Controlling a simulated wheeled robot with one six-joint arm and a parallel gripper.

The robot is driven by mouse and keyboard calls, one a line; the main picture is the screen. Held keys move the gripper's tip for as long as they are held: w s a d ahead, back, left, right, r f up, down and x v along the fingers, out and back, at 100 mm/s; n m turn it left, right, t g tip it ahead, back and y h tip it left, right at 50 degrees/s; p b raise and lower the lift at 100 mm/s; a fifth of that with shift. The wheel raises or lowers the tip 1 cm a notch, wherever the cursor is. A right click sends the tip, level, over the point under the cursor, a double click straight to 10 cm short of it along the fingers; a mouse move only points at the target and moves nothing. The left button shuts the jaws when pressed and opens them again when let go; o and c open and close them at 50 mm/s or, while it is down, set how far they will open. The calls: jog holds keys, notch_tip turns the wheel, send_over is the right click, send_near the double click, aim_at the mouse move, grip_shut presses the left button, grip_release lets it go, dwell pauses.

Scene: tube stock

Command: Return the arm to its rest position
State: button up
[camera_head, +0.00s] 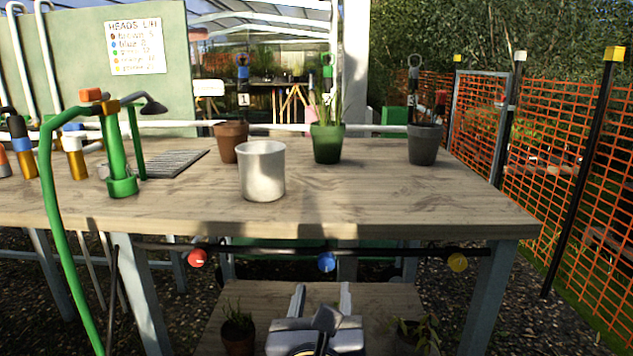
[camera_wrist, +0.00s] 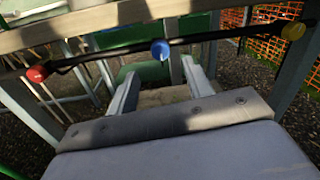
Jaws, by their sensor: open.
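My gripper (camera_head: 320,300) is low in front of the bench, at the bottom middle of the head view, below the bench top's front edge. Its two light grey fingers stand apart with nothing between them. In the wrist view my gripper (camera_wrist: 160,85) also shows open and empty, its fingers pointing toward the space under the bench. The lower shelf (camera_head: 275,300) lies beyond and around the fingers in the picture. I cannot tell how far the fingers are from it.
The wooden bench top (camera_head: 380,200) holds a white pot (camera_head: 262,172), several planted pots and a green hose stand (camera_head: 121,180). A dark rail with red (camera_head: 197,258), blue (camera_head: 326,262) and yellow (camera_head: 457,262) knobs runs under its front edge. Orange fencing (camera_head: 550,130) stands right.

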aim_at(327, 266)
jog(key=w, duration=0.2)
jog(key=w+b, duration=0.1)
jog(key=w, duration=0.1)
jog(key=w+b, duration=0.1)
jog(key=w, duration=0.1)
jog(key=shift+w+d+f, duration=0.15)
jog(key=shift+d, duration=0.2)
jog(key=shift+w, duration=0.25)
jog(key=n, duration=1.1)
jog(key=shift+n+t, duration=0.3)
jog(key=shift+n, duration=0.1)
jog(key=shift+d+n+y, duration=0.1)
jog(key=shift+n+y, duration=0.2)
jog(key=shift+n, duration=1.8)
